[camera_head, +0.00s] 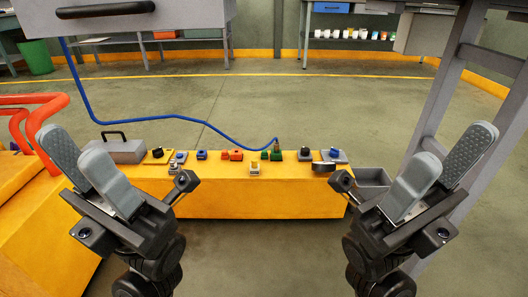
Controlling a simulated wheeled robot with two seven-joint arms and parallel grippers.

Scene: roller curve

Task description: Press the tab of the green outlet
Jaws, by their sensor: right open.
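The green outlet (276,154) is small and stands on the yellow bench (230,200), a little right of the picture's middle. The end of a blue hose (160,117) comes down to it; whether it is seated inside I cannot tell. The tab is too small to make out. My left gripper (70,145) is open and empty at the left, in front of the bench and well apart from the outlet. My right gripper (455,145) is open and empty at the right, also well apart from the outlet.
Along the bench top stand a grey box with a handle (122,151), a blue piece (202,155), red pieces (236,154) and a dark knob (305,152). Red pipes (35,108) stand at the left. A grey frame leg (435,90) rises at the right.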

